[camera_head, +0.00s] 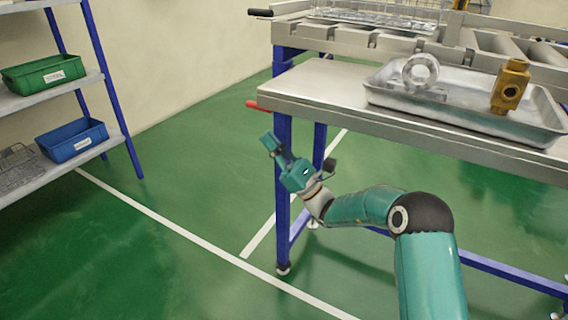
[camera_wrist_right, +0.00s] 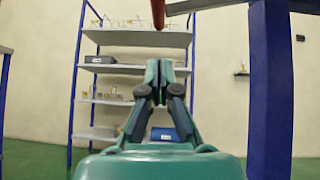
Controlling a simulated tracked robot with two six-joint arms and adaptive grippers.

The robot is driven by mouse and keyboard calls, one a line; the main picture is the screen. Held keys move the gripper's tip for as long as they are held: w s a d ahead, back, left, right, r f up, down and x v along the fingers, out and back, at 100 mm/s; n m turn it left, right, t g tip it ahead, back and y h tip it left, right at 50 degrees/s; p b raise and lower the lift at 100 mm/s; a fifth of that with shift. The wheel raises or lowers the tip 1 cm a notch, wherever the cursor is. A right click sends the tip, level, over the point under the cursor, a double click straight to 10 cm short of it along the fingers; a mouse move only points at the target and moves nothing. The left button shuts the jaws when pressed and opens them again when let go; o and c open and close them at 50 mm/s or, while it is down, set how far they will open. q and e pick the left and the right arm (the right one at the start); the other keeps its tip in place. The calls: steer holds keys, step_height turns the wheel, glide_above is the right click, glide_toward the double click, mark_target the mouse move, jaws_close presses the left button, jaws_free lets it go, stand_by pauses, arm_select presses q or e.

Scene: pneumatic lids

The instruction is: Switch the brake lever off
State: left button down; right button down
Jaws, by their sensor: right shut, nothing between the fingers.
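A red-tipped lever (camera_head: 257,105) sticks out to the left from the near edge of the steel table, beside the blue leg; it looks like the brake lever. My right gripper (camera_head: 268,143) is shut and empty, below the red lever and left of the blue leg, apart from both as far as I can tell. Its closed fingers also show in the right wrist view (camera_wrist_right: 166,75), pointing up. My left gripper is in no view.
A black-handled lever (camera_head: 260,12) sits on the conveyor behind. The table carries a metal tray (camera_head: 385,102) with a ring-shaped part (camera_head: 420,72) and a brass part (camera_head: 511,86). A blue table leg (camera_head: 283,190) stands close to my gripper. A shelf with bins (camera_head: 45,73) is at left; green floor between is clear.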

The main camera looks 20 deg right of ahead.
mark_target(255, 108)
steer(key=r, duration=0.3)
steer(key=r+b, duration=0.1)
steer(key=r, duration=0.1)
steer(key=shift+w+a, duration=0.15)
steer(key=shift+a, duration=0.2)
